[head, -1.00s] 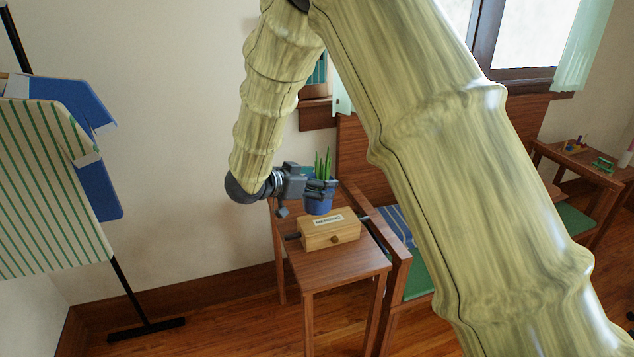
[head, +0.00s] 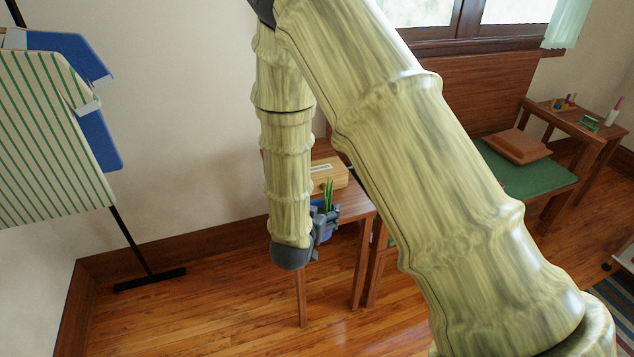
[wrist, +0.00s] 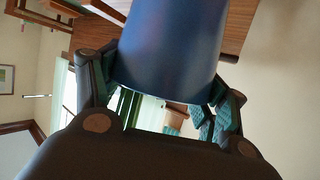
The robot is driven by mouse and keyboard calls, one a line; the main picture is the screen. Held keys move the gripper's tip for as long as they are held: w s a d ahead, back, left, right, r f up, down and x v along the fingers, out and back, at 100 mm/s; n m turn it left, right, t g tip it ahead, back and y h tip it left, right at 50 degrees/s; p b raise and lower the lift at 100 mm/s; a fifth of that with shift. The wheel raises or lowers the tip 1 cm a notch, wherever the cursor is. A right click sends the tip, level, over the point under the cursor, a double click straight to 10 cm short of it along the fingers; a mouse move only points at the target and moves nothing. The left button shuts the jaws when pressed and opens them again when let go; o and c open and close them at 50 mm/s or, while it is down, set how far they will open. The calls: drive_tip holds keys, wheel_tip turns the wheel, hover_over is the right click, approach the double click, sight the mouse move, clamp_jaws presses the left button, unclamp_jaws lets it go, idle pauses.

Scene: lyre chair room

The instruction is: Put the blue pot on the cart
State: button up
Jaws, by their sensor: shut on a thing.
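The blue pot (head: 322,233) with upright green leaves (head: 328,195) is held by my gripper (head: 327,217), partly hidden by the fingers and forearm. It appears clear of the small wooden side table (head: 352,203), at its near side. In the wrist view the blue pot (wrist: 178,48) fills the upper middle, with the fingers of my gripper (wrist: 168,88) shut on both its sides. At the right edge of the head view, a pale corner with a dark caster (head: 607,266) may be part of the cart; most of it is out of view.
A wooden box (head: 328,174) stands on the side table. A clothes rack (head: 130,240) stands left. Floor in front is clear.

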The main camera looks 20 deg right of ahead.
drive_tip(key=s+a+f+n+t+y, duration=0.1)
drive_tip(key=s+a+f+n+y, duration=0.1)
drive_tip(key=s+f, duration=0.4)
drive_tip(key=s+a+f+n+t+y, duration=0.1)
drive_tip(key=s+f+n+y, duration=0.3)
drive_tip(key=f, duration=0.7)
drive_tip(key=shift+s+a+n+y, duration=0.45)
drive_tip(key=shift+s+y, duration=0.25)
drive_tip(key=shift+s, duration=0.3)
